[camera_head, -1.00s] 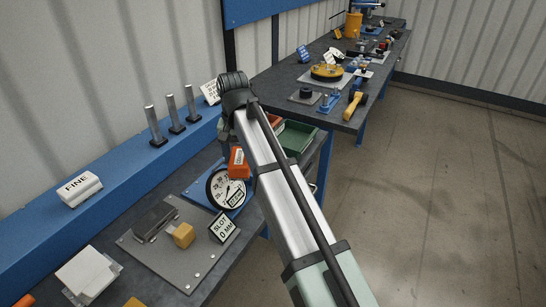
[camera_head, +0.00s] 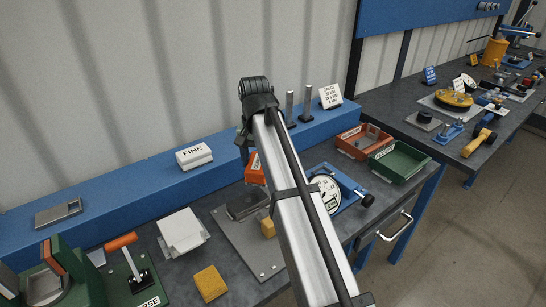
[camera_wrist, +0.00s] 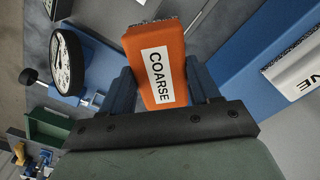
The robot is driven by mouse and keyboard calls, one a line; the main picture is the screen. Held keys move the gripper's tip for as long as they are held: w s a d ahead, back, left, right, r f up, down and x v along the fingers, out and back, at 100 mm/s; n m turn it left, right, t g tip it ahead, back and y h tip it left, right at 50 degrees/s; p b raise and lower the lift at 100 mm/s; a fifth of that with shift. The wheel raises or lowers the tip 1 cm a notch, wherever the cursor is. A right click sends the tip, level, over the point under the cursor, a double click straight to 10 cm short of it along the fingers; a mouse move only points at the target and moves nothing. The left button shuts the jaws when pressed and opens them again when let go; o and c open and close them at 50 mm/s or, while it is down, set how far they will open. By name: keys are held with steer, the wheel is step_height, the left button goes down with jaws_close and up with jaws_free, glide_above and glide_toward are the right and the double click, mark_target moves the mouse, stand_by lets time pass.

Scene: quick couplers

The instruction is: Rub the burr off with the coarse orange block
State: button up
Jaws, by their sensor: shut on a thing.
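My gripper (camera_wrist: 160,90) is shut on the orange block (camera_wrist: 155,60), which carries a white label reading COARSE and has a rough grey end. In the head view the orange block (camera_head: 254,169) shows beside my arm, overlapping the rear of a grey fixture plate (camera_head: 262,259). A dark grey part (camera_head: 240,207) lies on the plate next to a yellow block (camera_head: 268,229). My arm hides part of the plate and most of my gripper there. No burr can be made out at this size.
A white FINE block (camera_head: 194,156) sits on the blue ledge. A dial gauge (camera_head: 325,190) stands right of the plate, with red (camera_head: 364,141) and green (camera_head: 399,161) trays beyond.

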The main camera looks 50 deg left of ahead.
steer(key=shift+f, duration=3.4)
steer(key=shift+s+f, duration=0.55)
steer(key=shift+c, duration=0.4)
steer(key=shift+s+f, duration=0.1)
steer(key=shift+s, duration=1.4)
steer(key=shift+w, duration=1.45)
steer(key=shift+w+r, duration=0.25)
steer(key=shift+w, duration=0.4)
steer(key=shift+s+r, duration=0.1)
steer(key=shift+r, duration=3.75)
